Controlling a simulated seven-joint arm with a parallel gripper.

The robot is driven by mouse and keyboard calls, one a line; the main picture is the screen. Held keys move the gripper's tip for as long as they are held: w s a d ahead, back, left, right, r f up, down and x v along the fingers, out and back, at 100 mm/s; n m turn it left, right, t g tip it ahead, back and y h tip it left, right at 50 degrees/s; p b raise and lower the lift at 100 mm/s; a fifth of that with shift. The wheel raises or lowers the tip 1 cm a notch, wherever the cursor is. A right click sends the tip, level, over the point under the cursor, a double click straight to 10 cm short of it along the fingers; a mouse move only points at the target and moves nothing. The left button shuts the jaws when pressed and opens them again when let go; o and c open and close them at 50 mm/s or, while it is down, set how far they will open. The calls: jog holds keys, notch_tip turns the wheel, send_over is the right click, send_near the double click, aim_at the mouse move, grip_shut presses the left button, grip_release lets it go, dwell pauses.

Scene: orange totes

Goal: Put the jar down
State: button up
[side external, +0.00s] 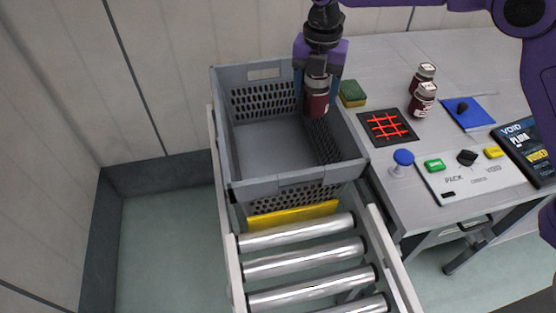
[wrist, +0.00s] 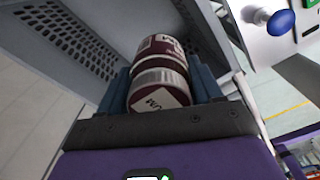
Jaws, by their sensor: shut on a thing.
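A jar (side external: 315,98) with a dark red label hangs upright in my gripper (side external: 319,88), over the right rear part of the grey tote. In the wrist view the jar (wrist: 158,85) sits between the two blue fingers of my gripper (wrist: 160,92), which is shut on it. The side view does not clearly show how far the jar's base is above the tote floor. Two similar jars (side external: 422,100) stand on the table to the right.
The grey perforated tote (side external: 262,188) sits at the end of a roller conveyor (side external: 305,265), and its visible floor is empty. The table holds a green-yellow sponge (side external: 352,94), a black mat with a red grid (side external: 388,127), a blue knob (side external: 403,158) and a button panel (side external: 475,180).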

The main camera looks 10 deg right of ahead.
jog(key=f, duration=2.4)
jog(key=shift+a, duration=0.3)
jog(key=shift+s, duration=0.1)
jog(key=o, duration=1.3)
jog(key=shift+f, duration=0.1)
jog(key=shift+o, duration=0.2)
notch_tip(320, 180, up, 12)
jog(key=shift+d, duration=0.1)
